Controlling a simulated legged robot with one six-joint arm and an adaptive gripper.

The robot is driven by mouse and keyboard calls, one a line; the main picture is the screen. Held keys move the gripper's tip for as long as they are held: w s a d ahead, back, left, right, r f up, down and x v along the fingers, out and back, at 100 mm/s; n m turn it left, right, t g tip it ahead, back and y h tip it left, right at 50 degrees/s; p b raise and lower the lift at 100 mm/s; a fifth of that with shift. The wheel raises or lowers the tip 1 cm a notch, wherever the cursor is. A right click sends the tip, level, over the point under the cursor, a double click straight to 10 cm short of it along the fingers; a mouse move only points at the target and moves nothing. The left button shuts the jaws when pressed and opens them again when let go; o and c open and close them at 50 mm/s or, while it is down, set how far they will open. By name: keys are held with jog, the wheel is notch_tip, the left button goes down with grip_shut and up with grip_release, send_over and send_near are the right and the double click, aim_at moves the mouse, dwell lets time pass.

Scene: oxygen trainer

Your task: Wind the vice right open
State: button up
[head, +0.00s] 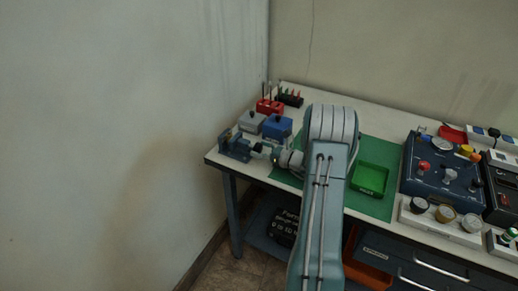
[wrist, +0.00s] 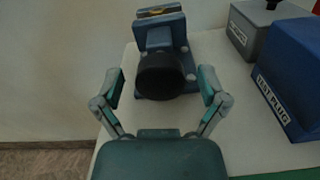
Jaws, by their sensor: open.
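The small blue vice (head: 236,146) sits at the left end of the bench, near the corner. In the wrist view the vice (wrist: 160,33) stands straight ahead, its jaws at the top. Its round dark knob (wrist: 160,76) faces me. My gripper (wrist: 161,82) is open, one finger on each side of the knob, with a visible space between each finger and the knob. In the head view my gripper (head: 272,153) is small and points left at the vice, and the knob is hard to make out. I cannot tell how far apart the vice jaws are.
A blue box marked TEST PLUG (wrist: 293,75) and a grey box (wrist: 256,28) stand right of the vice. Red and dark racks (head: 269,105) are behind. A green tray (head: 370,180) lies on the green mat (head: 382,207). The wall is close on the left.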

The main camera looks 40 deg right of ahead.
jog(key=c, duration=1.1)
jog(key=shift+c, duration=0.2)
jog(key=n, duration=0.5)
jog(key=shift+r+n, duration=0.1)
jog(key=shift+n, duration=0.2)
jog(key=n, duration=0.5)
jog(key=shift+n, duration=0.3)
jog(key=n, duration=0.6)
jog(key=shift+a+f, duration=0.1)
jog(key=shift+f, duration=0.1)
jog(key=n, duration=0.5)
jog(key=shift+a+f+n, duration=0.1)
jog(key=shift+f+n, duration=0.1)
jog(key=shift+n, duration=0.2)
